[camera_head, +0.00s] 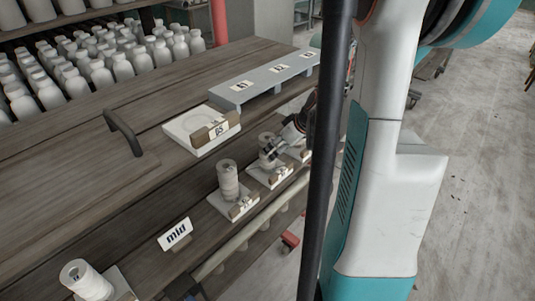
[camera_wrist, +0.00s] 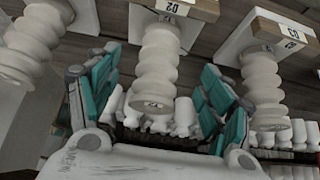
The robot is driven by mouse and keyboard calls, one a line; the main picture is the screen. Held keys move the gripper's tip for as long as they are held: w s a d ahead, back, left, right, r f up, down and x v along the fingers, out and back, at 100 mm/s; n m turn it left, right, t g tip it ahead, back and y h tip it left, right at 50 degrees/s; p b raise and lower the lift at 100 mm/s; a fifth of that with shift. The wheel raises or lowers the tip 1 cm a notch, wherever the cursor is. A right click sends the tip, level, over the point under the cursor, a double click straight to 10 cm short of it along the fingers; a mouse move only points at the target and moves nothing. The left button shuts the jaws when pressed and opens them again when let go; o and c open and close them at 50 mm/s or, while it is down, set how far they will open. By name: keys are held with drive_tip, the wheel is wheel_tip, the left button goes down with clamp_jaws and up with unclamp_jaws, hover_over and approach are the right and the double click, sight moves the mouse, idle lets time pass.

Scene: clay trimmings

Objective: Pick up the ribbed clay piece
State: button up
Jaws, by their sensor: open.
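Several white ribbed clay pieces stand on small white stands with labelled brown blocks. In the wrist view, one ribbed piece (camera_wrist: 157,68) is in the middle, between the teal fingers of my gripper (camera_wrist: 160,88). The gripper is open, and I cannot tell whether a finger touches the piece. A second ribbed piece (camera_wrist: 264,90) is to the right and another (camera_wrist: 38,42) to the left, both outside the fingers. In the head view, my gripper (camera_head: 280,145) is at a ribbed piece (camera_head: 267,143), partly covering it. A ribbed piece (camera_head: 228,180) stands nearer, clear of the gripper.
A pale block with a label (camera_head: 190,128) and a grey labelled rack (camera_head: 265,78) are on the wooden bench behind. A white sign (camera_head: 175,233) and a pale cylinder (camera_head: 85,280) are nearer. Rows of white bottles (camera_head: 120,65) fill the back left. A black handle (camera_head: 122,130) sticks up.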

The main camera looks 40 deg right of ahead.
drive_tip(key=w, duration=0.1)
drive_tip(key=w+f, duration=0.1)
drive_tip(key=w+f+b, duration=0.1)
drive_tip(key=w, duration=0.1)
drive_tip(key=shift+a+f, duration=0.2)
drive_tip(key=shift+f, duration=0.05)
drive_tip(key=c, duration=1.6)
drive_tip(key=shift+c, duration=0.2)
drive_tip(key=s+r+p, duration=0.1)
drive_tip(key=s+r, duration=0.3)
drive_tip(key=s, duration=0.3)
drive_tip(key=s+d+r+p, duration=0.1)
drive_tip(key=s+r+p, duration=0.1)
drive_tip(key=s+r, duration=0.2)
drive_tip(key=s, duration=0.3)
drive_tip(key=shift+p, duration=0.3)
